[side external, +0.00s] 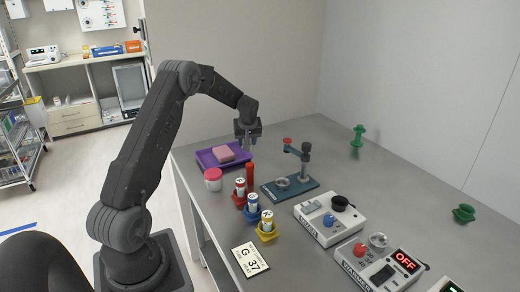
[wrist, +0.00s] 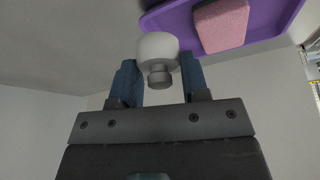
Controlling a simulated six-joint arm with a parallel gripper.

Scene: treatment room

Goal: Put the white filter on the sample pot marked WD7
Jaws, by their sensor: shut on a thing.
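My gripper (side external: 248,146) is above the back part of the table, near the purple tray. In the wrist view its blue fingers (wrist: 160,84) are shut on the white filter (wrist: 157,46), a rounded white piece with a grey stub. Several small pots or vials stand in a row: one in a red holder (side external: 239,190), one in a blue holder (side external: 252,206), one in a yellow holder (side external: 267,227). Their labels are too small to read, so I cannot tell which is marked WD7. A white jar with a pink lid (side external: 213,179) stands to their left.
The purple tray (side external: 207,160) holds a pink sponge (side external: 224,154). A red cylinder (side external: 250,173) stands near a teal stand (side external: 290,190) with an upright post. Switch boxes (side external: 329,219) and a "G 37" card (side external: 250,260) lie nearer the front.

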